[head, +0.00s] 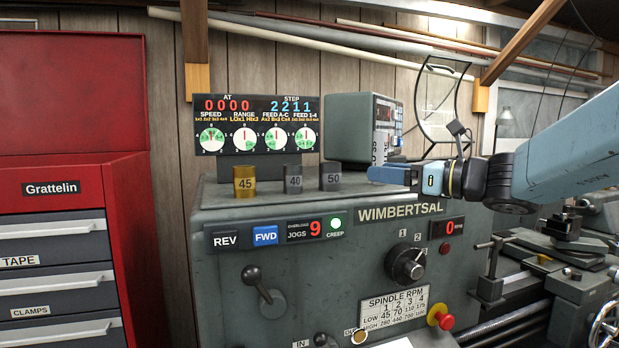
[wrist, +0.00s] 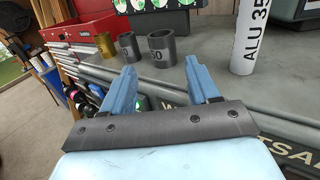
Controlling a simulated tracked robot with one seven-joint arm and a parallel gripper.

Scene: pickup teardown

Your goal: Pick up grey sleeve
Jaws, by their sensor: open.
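Two grey sleeves stand upright on top of the grey lathe headstock. One is marked 40 (head: 293,179) and the other, to its right, is marked 50 (head: 330,177). In the wrist view the 50 sleeve (wrist: 162,48) is nearer and the 40 sleeve (wrist: 128,49) is behind it to the left. A brass sleeve marked 45 (head: 244,181) stands at the left end of the row. My gripper (head: 390,177) is right of the 50 sleeve, apart from it, pointing left. In the wrist view its blue fingers (wrist: 160,78) are spread and empty.
A white cylinder marked ALU 35 (wrist: 249,40) stands right of the fingers. A readout panel (head: 268,125) and a grey box (head: 358,128) stand behind the sleeves. A red tool cabinet (head: 130,200) is at left. The headstock top (wrist: 215,78) is bare near the fingers.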

